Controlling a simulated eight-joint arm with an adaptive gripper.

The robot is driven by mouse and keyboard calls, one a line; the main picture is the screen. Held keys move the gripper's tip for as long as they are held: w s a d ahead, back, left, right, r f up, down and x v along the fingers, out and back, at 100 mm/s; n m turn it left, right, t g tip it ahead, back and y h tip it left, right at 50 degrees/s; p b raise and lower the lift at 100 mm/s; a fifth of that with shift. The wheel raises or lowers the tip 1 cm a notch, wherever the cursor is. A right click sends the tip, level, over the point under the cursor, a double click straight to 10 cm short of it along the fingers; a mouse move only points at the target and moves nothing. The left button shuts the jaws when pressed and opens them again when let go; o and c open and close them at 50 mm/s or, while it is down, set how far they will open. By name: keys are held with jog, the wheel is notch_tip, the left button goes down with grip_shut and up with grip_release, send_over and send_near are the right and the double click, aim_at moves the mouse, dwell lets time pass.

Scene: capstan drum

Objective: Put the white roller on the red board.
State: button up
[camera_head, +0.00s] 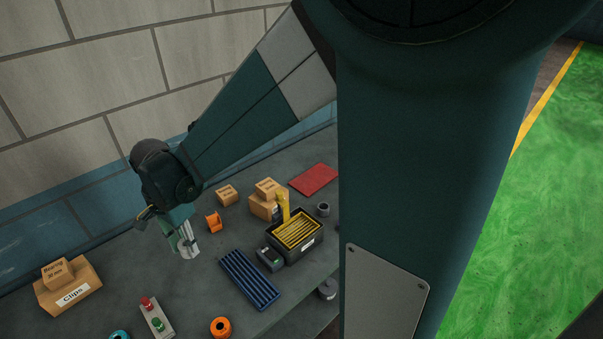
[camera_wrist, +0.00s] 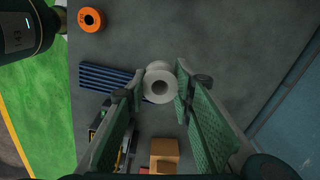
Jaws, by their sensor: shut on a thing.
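My gripper (camera_head: 184,240) is over the left part of the table in the head view, pointing down. It is shut on the white roller (camera_head: 190,253). In the wrist view the roller (camera_wrist: 159,87) sits between the two green finger pads, with its round end and centre hole facing the camera. I cannot tell clearly whether it is clear of the table. The red board (camera_head: 314,179) lies flat at the back right of the table, with nothing on it, away from my gripper.
Between gripper and board stand cardboard boxes (camera_head: 265,203), an orange part (camera_head: 213,222) and a black bin (camera_head: 298,237) with yellow contents. A blue ribbed rack (camera_head: 249,279) lies in front.

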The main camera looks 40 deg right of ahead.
jog(key=w+d+m, duration=0.4)
jog(key=w+d, duration=0.5)
jog(key=d, duration=0.5)
jog(key=m+p, duration=0.2)
jog(key=m, duration=0.9)
send_over(315, 178)
jog(key=shift+f, duration=2.75)
jog(key=shift+f, duration=3.1)
jog(key=shift+f, duration=0.1)
